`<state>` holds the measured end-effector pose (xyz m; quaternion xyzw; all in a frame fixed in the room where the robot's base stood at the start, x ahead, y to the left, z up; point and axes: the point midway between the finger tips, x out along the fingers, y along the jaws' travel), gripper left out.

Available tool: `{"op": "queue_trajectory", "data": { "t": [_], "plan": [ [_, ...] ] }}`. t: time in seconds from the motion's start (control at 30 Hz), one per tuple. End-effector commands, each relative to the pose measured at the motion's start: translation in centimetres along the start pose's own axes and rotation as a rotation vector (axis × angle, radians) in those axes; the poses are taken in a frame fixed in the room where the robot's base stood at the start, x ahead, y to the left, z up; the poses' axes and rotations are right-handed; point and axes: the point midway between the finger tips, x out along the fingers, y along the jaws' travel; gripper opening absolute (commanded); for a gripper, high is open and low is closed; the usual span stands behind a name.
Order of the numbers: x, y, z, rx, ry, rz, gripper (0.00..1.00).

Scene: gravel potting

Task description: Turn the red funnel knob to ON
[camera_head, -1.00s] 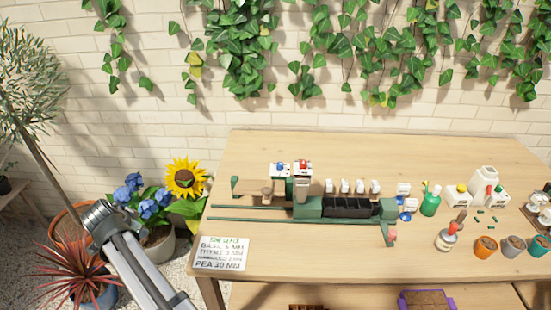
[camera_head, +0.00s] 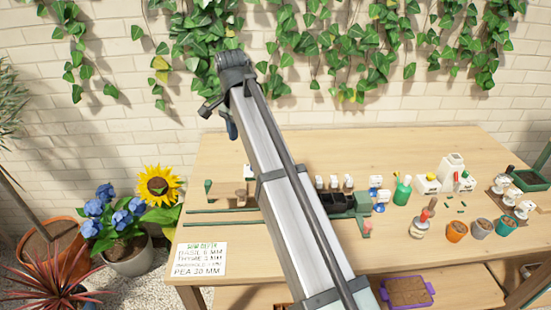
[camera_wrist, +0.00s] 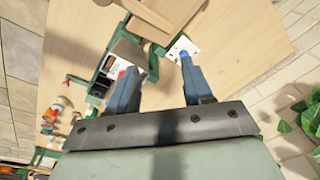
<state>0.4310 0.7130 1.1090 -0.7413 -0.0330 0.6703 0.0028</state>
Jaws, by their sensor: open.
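In the wrist view, a small red spot, likely the red funnel knob (camera_wrist: 121,74), shows beside the tip of the left finger and is mostly hidden by it. A white plate (camera_wrist: 188,46) lies by the right fingertip, with blue at its edge that may be the blue knob or the finger. My gripper (camera_wrist: 158,68) is open and empty, its blue fingers spread above the green machine. I cannot tell whether a finger touches the knob. In the head view, my arm covers both knobs, and only part of my gripper (camera_head: 232,129) shows.
The wooden hopper (camera_wrist: 168,12) stands close ahead of the fingers. White bottles (camera_head: 334,182) and a dark tray (camera_head: 337,202) are right of my arm. A depth card (camera_head: 198,259) lies at the table's front left. The table's back left is clear.

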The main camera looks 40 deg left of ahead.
Motion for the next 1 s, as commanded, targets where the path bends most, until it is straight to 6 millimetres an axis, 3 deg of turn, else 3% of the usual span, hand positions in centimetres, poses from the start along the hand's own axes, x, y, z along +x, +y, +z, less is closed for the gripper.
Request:
{"op": "queue_trajectory", "data": {
  "t": [0.03,0.2,0.43,0.67,1.0],
  "plan": [
    [-1.4,1.4,-1.8,0.014,-0.017,0.008,0.51],
    [-4.3,5.1,-5.1,0.035,-0.07,0.035,0.51],
    [-5.6,7.2,-6.5,0.043,-0.099,0.048,0.51],
    [-3.2,7.5,-6.2,0.042,-0.103,0.053,0.51],
    [2.7,7.8,-5.5,0.043,-0.102,0.053,0.51]
  ]
}}
